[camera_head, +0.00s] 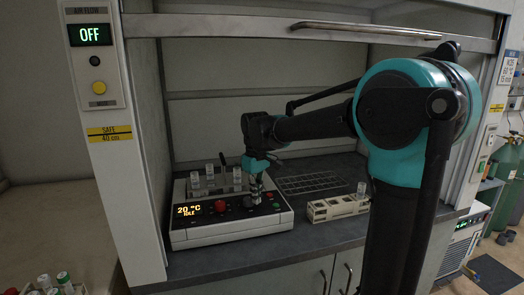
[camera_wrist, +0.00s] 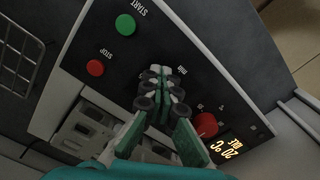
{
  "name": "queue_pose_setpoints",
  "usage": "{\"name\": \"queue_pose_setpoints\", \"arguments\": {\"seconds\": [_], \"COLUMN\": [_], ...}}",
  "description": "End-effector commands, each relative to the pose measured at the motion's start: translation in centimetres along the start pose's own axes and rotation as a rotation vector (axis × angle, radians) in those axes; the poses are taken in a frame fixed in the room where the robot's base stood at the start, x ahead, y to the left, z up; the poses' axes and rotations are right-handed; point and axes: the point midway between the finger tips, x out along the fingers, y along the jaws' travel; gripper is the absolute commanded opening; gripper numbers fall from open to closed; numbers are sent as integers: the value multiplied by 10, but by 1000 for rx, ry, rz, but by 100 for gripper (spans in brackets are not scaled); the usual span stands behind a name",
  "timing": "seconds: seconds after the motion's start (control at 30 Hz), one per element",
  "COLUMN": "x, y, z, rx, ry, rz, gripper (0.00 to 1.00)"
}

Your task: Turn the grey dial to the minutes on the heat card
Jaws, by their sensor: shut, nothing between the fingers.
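The white heating block (camera_head: 232,235) stands on the hood's bench, and its display (camera_head: 188,210) reads 20 °C and IDLE. My gripper (camera_head: 253,200) points down over its front panel, and its fingers are shut. In the wrist view my gripper (camera_wrist: 161,88) covers the spot beside the "min" lettering (camera_wrist: 182,71). The grey dial is not clearly visible and seems hidden behind the fingers; contact cannot be told. A white card (camera_head: 508,67) hangs at the upper right, with small print that seems to include 60 °C; its minutes are hard to read.
A red knob (camera_wrist: 206,125) sits close to the fingers. The green START button (camera_wrist: 125,24) and red STOP button (camera_wrist: 95,68) are on the same panel. Clear vials (camera_head: 237,176) stand in the block's top. A pale rack (camera_head: 338,207) stands to the right. The raised sash is above my arm.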

Motion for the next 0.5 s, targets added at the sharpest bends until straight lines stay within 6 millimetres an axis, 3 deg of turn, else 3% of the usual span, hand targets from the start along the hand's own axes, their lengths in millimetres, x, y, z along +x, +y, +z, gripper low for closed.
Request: {"name": "queue_pose_setpoints", "arguments": {"seconds": [0.5], "x": [0], "y": [-13], "z": [1], "rx": [-2], "ry": [1], "rz": [0], "gripper": [0]}}
